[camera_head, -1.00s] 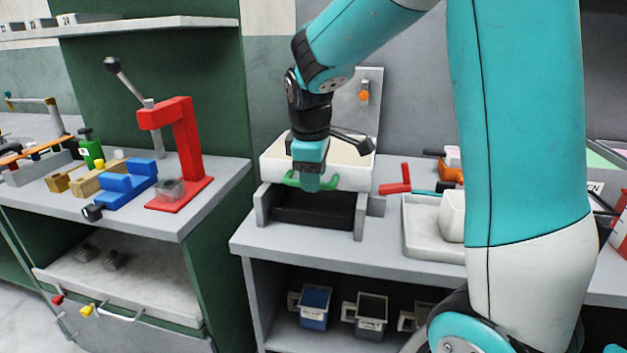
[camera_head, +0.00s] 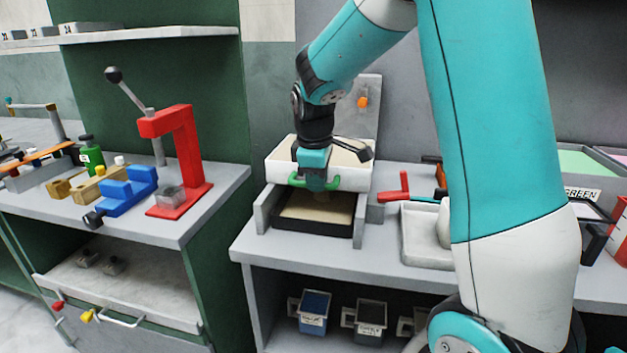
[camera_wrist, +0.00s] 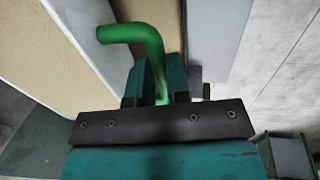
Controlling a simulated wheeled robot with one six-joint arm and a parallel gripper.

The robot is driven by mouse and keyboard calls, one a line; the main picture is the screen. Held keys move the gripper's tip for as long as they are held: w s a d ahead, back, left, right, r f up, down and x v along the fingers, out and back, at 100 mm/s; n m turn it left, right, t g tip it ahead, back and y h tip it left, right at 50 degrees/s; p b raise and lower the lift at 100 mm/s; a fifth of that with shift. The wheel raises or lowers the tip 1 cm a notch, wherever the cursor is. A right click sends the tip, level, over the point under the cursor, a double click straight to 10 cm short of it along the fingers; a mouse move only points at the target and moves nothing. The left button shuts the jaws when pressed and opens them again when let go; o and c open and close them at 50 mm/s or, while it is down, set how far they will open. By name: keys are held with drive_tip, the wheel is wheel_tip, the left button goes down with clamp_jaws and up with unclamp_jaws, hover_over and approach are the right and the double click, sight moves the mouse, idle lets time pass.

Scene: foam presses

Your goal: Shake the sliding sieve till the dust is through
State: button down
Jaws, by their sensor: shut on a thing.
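The sliding sieve (camera_head: 282,166) is a white box with a tan layer inside, sitting on a grey frame (camera_head: 262,212) on the bench. My gripper (camera_head: 317,186) is shut on the sieve's green handle (camera_head: 331,184) at its front side. In the wrist view the green handle (camera_wrist: 140,35) runs between my fingers (camera_wrist: 160,90). Below the sieve, a black tray (camera_head: 312,228) in the frame holds a tan layer of dust (camera_head: 318,207). My gripper and wrist hide part of the sieve's front and inside.
A red press (camera_head: 185,150) and blue blocks (camera_head: 128,190) stand on the left bench. A red crank (camera_head: 395,190) and a pale tray (camera_head: 425,245) are close on the right. Labelled bins (camera_head: 314,310) stand on the shelf below. An upright panel with an orange knob (camera_head: 363,102) rises behind.

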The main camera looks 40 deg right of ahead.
drive_tip(key=w+d, duration=0.1)
drive_tip(key=d, duration=0.1)
drive_tip(key=w+d+p, duration=0.1)
drive_tip(key=w+d, duration=0.1)
drive_tip(key=shift+w+r, duration=0.1)
drive_tip(key=c, duration=1.1)
unclamp_jaws()
wheel_tip(320, 180, up, 17)
drive_tip(key=s+a+p, duration=0.1)
drive_tip(key=s+a, duration=0.1)
drive_tip(key=shift+a, duration=0.35)
drive_tip(key=shift+s, duration=0.1)
